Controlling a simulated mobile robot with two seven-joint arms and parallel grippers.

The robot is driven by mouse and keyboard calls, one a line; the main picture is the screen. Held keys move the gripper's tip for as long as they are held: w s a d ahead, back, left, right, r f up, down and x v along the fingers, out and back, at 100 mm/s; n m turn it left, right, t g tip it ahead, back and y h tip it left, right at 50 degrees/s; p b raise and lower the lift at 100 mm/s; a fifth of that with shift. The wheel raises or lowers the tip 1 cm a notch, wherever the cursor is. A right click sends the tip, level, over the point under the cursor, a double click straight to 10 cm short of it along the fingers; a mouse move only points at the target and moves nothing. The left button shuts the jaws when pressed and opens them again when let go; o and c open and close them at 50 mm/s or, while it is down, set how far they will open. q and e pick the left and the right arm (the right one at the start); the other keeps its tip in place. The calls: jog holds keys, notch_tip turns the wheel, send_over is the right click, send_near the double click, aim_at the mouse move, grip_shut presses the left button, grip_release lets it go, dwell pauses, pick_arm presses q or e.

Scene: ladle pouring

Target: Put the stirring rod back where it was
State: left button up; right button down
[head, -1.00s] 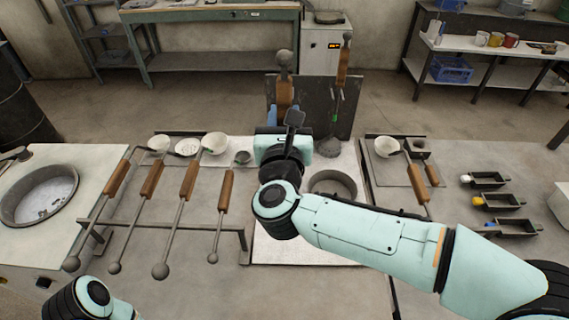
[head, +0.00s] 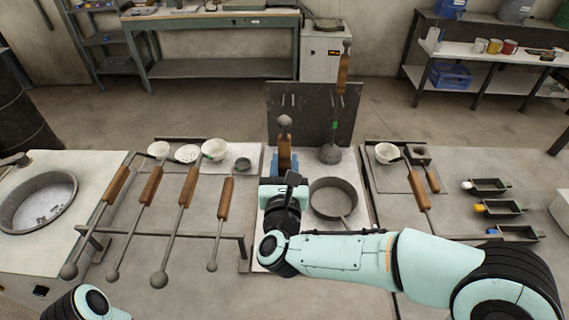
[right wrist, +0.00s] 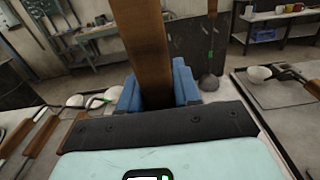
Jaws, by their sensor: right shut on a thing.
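My right gripper (head: 283,168) is shut on the wooden handle of the stirring rod (head: 284,147) and holds it upright, with a round grey ball at its top. In the right wrist view the brown handle (right wrist: 150,45) stands between the blue fingers of my gripper (right wrist: 157,92). The rod's lower end is hidden behind my gripper and arm. The dark upright board (head: 310,100) stands behind it, with two small pegs at its left that hold nothing. My left gripper is out of view; only part of my left arm shows at bottom left.
A long tool (head: 331,152) with a green band hangs on the board's right. A round pan (head: 333,196) sits right of my gripper. Small moulds (head: 490,185) lie at right.

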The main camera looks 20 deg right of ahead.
jog(key=shift+r, duration=0.1)
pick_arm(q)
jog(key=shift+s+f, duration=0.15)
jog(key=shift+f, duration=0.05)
pick_arm(e)
jog(key=c, duration=0.8)
grip_release()
jog(key=shift+s, duration=0.1)
pick_arm(q)
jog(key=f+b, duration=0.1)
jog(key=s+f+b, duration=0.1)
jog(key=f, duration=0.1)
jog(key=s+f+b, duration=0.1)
jog(key=b, duration=0.1)
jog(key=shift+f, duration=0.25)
pick_arm(e)
jog(key=v, duration=1.2)
